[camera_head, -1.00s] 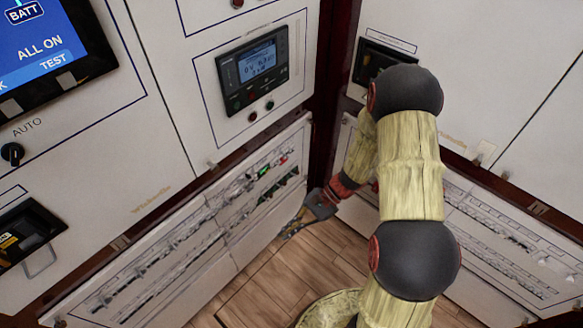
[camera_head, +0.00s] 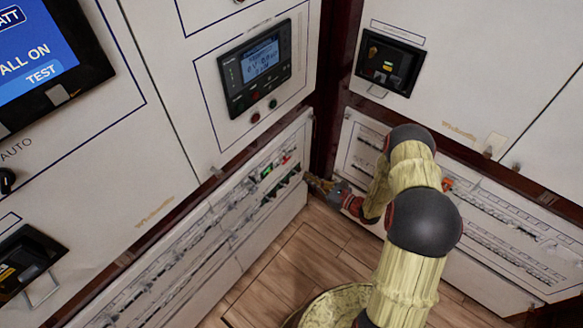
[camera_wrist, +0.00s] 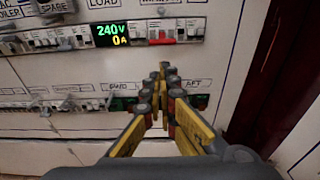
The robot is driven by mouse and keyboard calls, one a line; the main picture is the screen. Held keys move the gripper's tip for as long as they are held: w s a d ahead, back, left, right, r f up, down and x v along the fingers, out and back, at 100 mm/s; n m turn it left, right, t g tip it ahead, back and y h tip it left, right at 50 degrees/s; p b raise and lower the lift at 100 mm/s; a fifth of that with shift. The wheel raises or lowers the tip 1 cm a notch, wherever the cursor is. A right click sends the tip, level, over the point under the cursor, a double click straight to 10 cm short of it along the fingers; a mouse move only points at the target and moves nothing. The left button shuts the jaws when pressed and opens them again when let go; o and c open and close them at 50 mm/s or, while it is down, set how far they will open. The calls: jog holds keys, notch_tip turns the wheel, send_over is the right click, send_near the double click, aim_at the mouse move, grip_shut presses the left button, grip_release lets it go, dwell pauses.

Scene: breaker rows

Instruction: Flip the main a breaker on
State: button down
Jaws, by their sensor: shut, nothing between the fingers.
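Breaker rows run along the lower left panel (camera_head: 150,262). In the wrist view, the upper row has a green and yellow display (camera_wrist: 111,34) reading 240V and 0A, with a red-levered breaker (camera_wrist: 160,37) and white-levered breakers (camera_wrist: 190,29) to its right. A lower row (camera_wrist: 65,103) has labels that look like GWD and AFT. I cannot read which breaker is main A. My gripper (camera_wrist: 160,82) is shut and empty, its tips in front of the panel below the red lever. It hides part of the lower row. In the head view my gripper (camera_head: 318,184) is near the panel's right end.
A display unit (camera_head: 255,68) with buttons is above the rows. A dark post (camera_head: 328,100) stands in the corner. The right wall has a black inset unit (camera_head: 389,64) and another breaker panel (camera_head: 500,225). Wooden floor (camera_head: 300,255) is open between the panels.

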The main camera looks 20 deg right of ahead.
aim_at(286, 161)
dwell(0.3)
jog(key=b+x, duration=0.2)
jog(key=x, duration=0.8)
jog(key=shift+b, duration=0.4)
jog(key=shift+r, duration=0.25)
jog(key=shift+s+p, duration=0.15)
jog(key=shift+p, duration=0.5)
